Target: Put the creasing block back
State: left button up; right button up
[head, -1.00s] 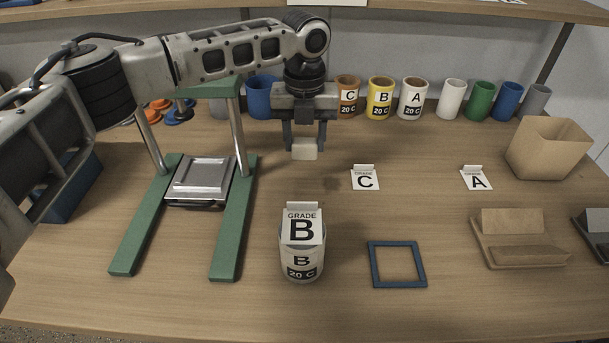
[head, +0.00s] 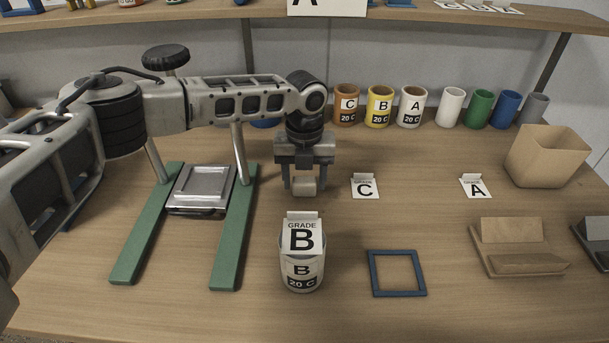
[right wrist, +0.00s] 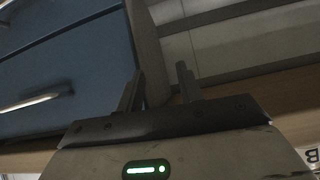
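A small pale block (head: 304,186), which I take to be the creasing block, is between the fingers of my left gripper (head: 304,188). The gripper points down and is shut on it, behind the grade B cup (head: 301,272). Whether the block touches the table is hard to tell. My right gripper (right wrist: 160,88) shows only in the right wrist view, with its fingers apart and nothing between them.
A green-legged press (head: 226,245) with a metal plate stands at left. A blue square frame (head: 398,293), grade C card (head: 365,187), grade A card (head: 475,187), cardboard bin (head: 548,155) and brown stand (head: 518,265) lie to the right. Several cups line the back.

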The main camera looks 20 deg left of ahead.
aim_at(304, 179)
pick_arm(q)
jog(key=shift+o, duration=0.7)
jog(key=shift+r, duration=0.1)
jog(key=shift+r, duration=0.3)
notch_tip(304, 179, up, 12)
jog(key=shift+f+b, duration=0.2)
jog(key=shift+b, duration=0.25)
